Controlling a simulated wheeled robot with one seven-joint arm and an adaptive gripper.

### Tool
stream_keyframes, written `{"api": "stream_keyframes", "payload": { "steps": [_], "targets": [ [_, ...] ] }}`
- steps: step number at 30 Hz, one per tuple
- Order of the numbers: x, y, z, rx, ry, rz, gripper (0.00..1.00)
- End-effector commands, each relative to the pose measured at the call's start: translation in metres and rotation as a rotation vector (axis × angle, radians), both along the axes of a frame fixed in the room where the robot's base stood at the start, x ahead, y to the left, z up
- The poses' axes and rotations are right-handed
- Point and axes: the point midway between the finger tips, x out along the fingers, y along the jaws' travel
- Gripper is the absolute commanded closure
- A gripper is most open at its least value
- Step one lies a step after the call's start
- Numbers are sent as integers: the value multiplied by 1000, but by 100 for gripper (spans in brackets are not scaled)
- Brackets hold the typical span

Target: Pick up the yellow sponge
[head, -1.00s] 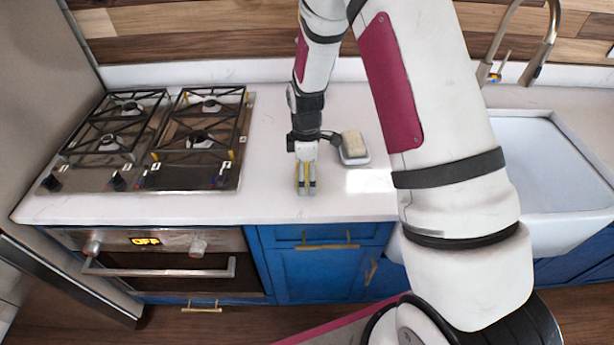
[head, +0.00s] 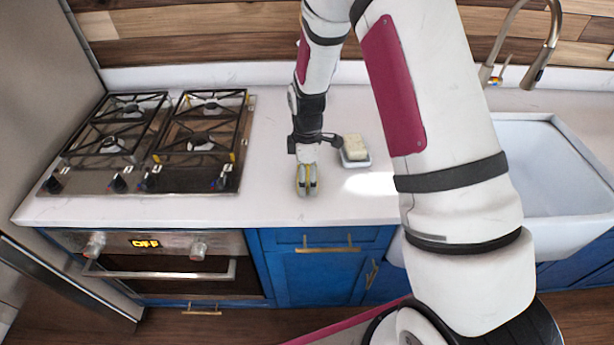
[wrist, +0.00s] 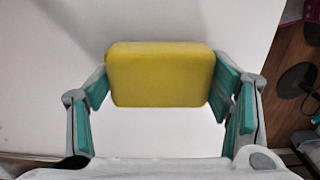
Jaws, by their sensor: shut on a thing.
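The yellow sponge (wrist: 160,74) is a rounded block between the two teal-padded fingers of my gripper (wrist: 160,88) in the wrist view. Both pads touch its sides, and my gripper is shut on it. In the head view my gripper (head: 307,188) is low over the white counter, between the stove and the sink. Only a sliver of yellow shows between the fingers there. I cannot tell whether the sponge rests on the counter or is slightly above it.
A pale block on a small dish (head: 355,158) sits just right of my gripper. A gas stove (head: 195,180) is to the left and a white sink (head: 560,215) to the right. The counter's front edge (head: 330,222) is close below.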

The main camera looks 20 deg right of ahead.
Motion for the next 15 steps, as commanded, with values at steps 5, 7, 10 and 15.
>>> {"api": "stream_keyframes", "payload": {
  "steps": [5, 7, 10, 15],
  "targets": [
    [2, 0, 15, 1, -4, 0, 46],
    [2, 0, 24, 0, -5, 0, 46],
    [-7, -8, 31, 0, 0, -5, 46],
    [-38, -34, 35, 0, -1, -5, 46]
  ]
}}
